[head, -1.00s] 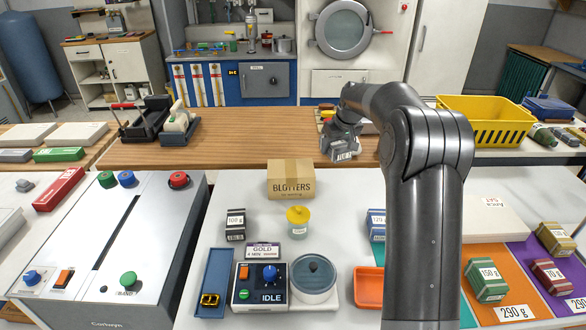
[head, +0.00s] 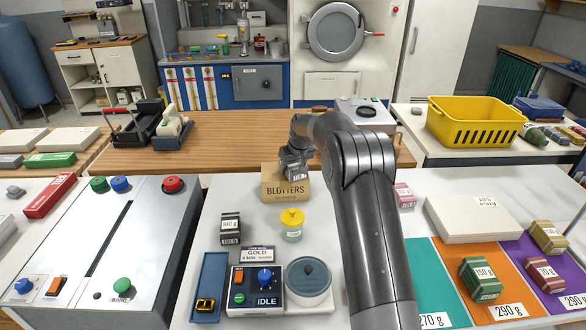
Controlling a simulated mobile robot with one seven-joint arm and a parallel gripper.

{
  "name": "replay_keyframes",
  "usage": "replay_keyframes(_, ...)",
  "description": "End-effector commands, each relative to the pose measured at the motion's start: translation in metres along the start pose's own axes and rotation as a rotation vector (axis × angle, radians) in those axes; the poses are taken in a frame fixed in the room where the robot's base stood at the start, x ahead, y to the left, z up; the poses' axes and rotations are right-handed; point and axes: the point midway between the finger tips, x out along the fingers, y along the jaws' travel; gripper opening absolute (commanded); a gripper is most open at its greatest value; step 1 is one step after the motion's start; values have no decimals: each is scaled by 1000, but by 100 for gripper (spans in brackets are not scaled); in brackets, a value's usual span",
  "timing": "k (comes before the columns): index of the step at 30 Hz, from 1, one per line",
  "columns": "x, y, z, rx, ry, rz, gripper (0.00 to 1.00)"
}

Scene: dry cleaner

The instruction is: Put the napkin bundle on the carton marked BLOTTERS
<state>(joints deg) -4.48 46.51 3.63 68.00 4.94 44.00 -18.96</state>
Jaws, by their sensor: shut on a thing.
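The carton marked BLOTTERS (head: 284,195) is a tan box standing upright on the white table, behind the yellow-lidded jar. My gripper (head: 294,166) is over the right part of the carton's top, pointing down. It is shut on a small dark grey thing with a white label, which looks like the napkin bundle (head: 296,177). The bundle overlaps the carton's upper edge in the picture. I cannot tell whether it touches the carton's top. The fingertips are mostly hidden by the gripper's own body and the bundle.
A yellow-lidded jar (head: 292,223) and a dark 108 g block (head: 230,228) stand in front of the carton. A control box marked IDLE (head: 256,290) and a round lidded pot (head: 309,278) are nearer. My arm covers the table's middle right. A pink block (head: 404,195) stands beyond it.

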Motion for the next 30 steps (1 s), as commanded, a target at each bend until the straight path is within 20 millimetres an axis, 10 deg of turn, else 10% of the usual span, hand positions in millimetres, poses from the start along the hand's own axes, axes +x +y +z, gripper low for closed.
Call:
replay_keyframes(12, 10, 0, 4, 0, 1, 0, 32)
replay_keyframes(13, 9, 0, 4, 0, 1, 0, 58)
replay_keyframes(18, 9, 0, 4, 0, 1, 0, 72)
replay_keyframes(30, 4, 0, 2, 0, 1, 0, 78)
